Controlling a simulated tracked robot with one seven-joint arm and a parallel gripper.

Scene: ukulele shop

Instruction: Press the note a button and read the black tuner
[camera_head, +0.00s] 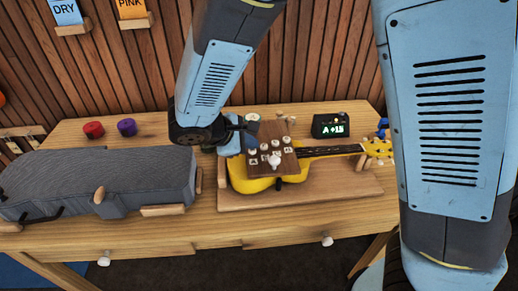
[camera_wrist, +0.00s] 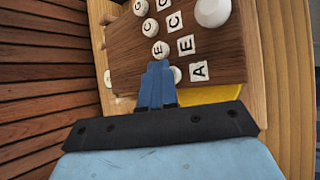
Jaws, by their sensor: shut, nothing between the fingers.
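The brown button block (camera_head: 275,142) sits over the body of the yellow ukulele (camera_head: 254,184), with white round buttons and lettered tiles. In the wrist view, the tile marked A (camera_wrist: 199,71) is nearest the fingers. The white button beside it (camera_wrist: 177,74) is partly hidden by my gripper (camera_wrist: 158,66). My gripper is shut and empty, its tips at that button; I cannot tell whether they touch it. The black tuner (camera_head: 330,125) stands behind the ukulele's neck, its lit screen reading "A +15".
A grey case (camera_head: 100,180) lies on the left of the wooden bench. A red knob (camera_head: 93,130) and a purple knob (camera_head: 127,127) are behind it. A larger white knob (camera_wrist: 212,12) is on the block. A slatted wall stands behind.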

